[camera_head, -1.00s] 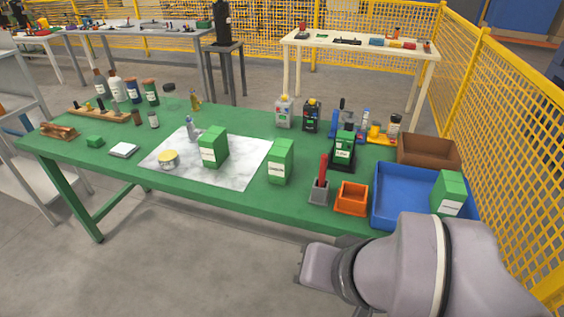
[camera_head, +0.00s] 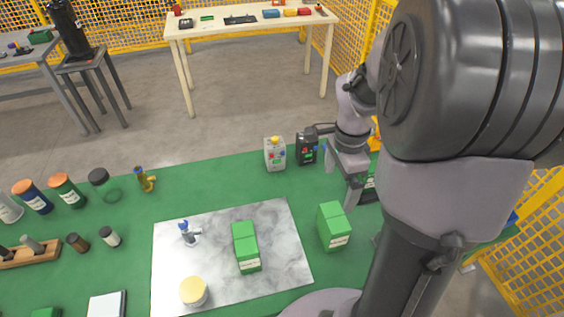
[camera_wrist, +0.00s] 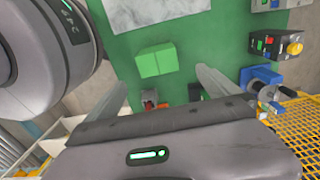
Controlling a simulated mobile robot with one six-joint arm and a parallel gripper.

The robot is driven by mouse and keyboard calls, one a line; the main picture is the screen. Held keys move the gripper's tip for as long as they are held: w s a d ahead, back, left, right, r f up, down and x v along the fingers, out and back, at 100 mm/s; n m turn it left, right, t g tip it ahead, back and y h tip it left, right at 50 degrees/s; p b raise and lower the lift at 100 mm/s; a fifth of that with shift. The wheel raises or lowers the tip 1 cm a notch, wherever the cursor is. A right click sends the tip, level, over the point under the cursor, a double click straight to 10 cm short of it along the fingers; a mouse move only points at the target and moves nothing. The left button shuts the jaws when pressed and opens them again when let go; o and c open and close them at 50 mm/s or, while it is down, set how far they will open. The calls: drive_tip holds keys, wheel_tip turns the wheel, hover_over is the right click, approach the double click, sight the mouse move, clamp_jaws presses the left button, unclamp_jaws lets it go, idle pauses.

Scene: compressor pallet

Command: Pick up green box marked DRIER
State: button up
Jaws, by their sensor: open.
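Two green boxes with white labels show in the head view; the print is too small to read, so I cannot tell which is marked DRIER. One green box (camera_head: 334,227) stands on the green table just right of the marble sheet. Another green box (camera_head: 247,247) stands on the marble sheet. My gripper (camera_head: 341,180) is open and empty, above the table near the box right of the sheet. In the wrist view a green box (camera_wrist: 158,60) lies beyond my two spread fingers, apart from them.
The marble sheet (camera_head: 180,255) carries a yellow-lidded jar (camera_head: 194,291) and a small blue-topped item (camera_head: 188,232). My arm hides the table's right part.

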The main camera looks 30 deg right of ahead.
sight(335, 216)
drive_tip(key=f+b, duration=0.1)
drive_tip(key=f, duration=0.3)
drive_tip(key=f+b, duration=0.2)
drive_tip(key=f, duration=0.2)
drive_tip(key=s+f+b, duration=0.1)
drive_tip(key=f+b, duration=0.1)
drive_tip(key=f, duration=0.1)
drive_tip(key=shift+d+f, duration=0.3)
drive_tip(key=shift+f, duration=0.1)
wheel_tip(335, 216, down, 6)
drive_tip(key=b, duration=0.3)
drive_tip(key=shift+r, duration=0.2)
drive_tip(key=shift+c, duration=0.9)
drive_tip(key=c, duration=1.2)
